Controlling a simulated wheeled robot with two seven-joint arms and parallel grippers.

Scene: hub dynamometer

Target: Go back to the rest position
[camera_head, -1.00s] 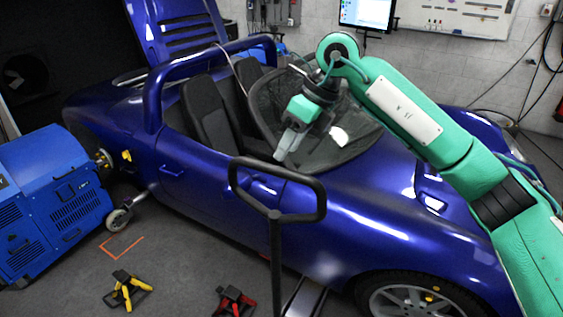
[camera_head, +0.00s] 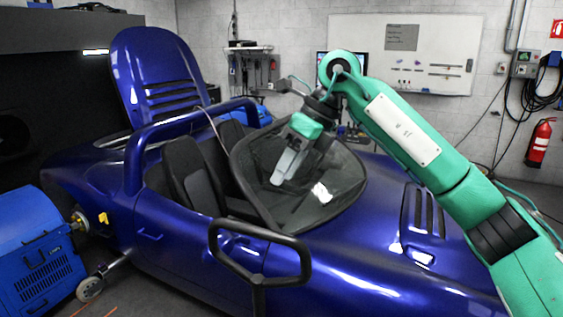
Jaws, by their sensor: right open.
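My right arm (camera_head: 440,165) comes in from the right, bent at a high joint near the middle of the view. My right gripper (camera_head: 278,182) hangs from it, pointing down and slightly left, in front of the car's windscreen in the picture. It is open, and I see nothing held in it. Whether it touches the windscreen cannot be told from this view, but it appears apart. My left gripper is not in view.
A blue open car (camera_head: 350,255) fills the middle. A black handle frame on a post (camera_head: 262,282) stands in front. A blue dynamometer unit (camera_head: 35,250) is at left. Behind are a whiteboard (camera_head: 440,40), a red fire extinguisher (camera_head: 540,142) and a wall.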

